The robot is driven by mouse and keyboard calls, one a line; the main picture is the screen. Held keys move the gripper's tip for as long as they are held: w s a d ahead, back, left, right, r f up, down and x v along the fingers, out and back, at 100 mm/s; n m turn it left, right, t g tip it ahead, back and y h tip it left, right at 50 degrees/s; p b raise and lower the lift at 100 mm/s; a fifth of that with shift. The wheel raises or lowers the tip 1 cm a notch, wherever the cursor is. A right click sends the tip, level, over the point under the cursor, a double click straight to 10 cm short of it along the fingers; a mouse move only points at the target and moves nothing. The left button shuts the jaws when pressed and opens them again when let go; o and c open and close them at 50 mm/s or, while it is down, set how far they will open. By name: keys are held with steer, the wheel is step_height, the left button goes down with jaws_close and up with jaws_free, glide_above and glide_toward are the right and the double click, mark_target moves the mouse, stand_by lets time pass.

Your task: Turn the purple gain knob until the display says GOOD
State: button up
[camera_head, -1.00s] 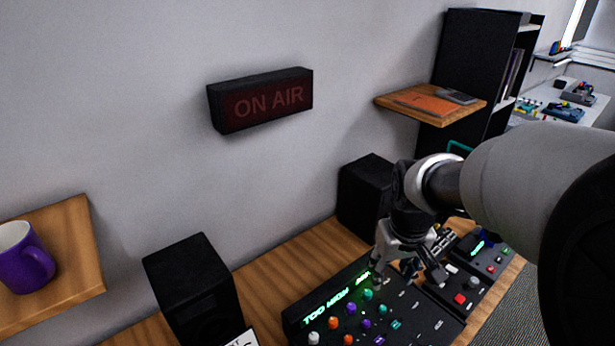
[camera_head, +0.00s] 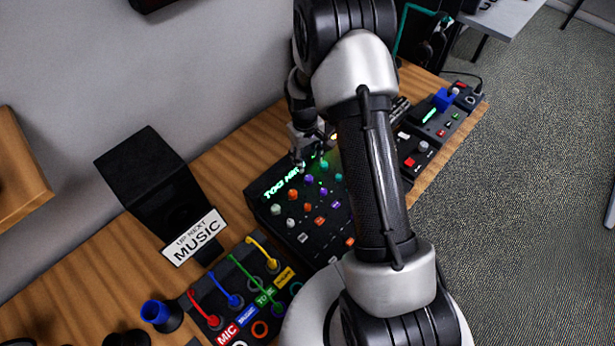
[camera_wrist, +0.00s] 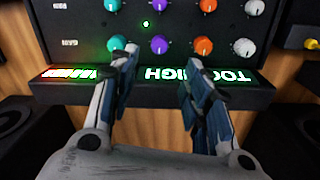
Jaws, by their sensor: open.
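The purple gain knob (camera_wrist: 160,45) is in the knob row closest to the display, beside the GAIN label, between a teal and an orange knob. It also shows in the head view (camera_head: 309,181). The lit green display (camera_wrist: 232,76) reads TOO HIGH, upside down in the wrist view and partly covered by my fingers. My gripper (camera_wrist: 156,66) is open and empty, its fingers spread over the display edge. The purple knob appears in line with the gap between them, beyond the tips. In the head view my gripper (camera_head: 302,156) hangs above the mixer's back edge.
Other knobs stand close by, including a teal one (camera_wrist: 117,43) and an orange one (camera_wrist: 203,46). A black speaker (camera_head: 150,185), a MUSIC sign (camera_head: 195,238) and a patch panel with coloured cables (camera_head: 238,283) are left of the mixer. Other control boxes lie to the right.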

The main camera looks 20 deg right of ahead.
mark_target(309, 178)
steer(key=f, duration=0.3)
steer(key=f+b, duration=0.1)
steer(key=f, duration=0.3)
steer(key=f+b, duration=0.1)
steer(key=f, duration=0.3)
steer(key=shift+d+f, duration=0.1)
steer(key=shift+d, duration=0.15)
steer(key=shift+c, duration=0.4)
jaws_close()
steer(key=n, duration=0.5)
steer(key=shift+o, duration=0.4)
jaws_free()
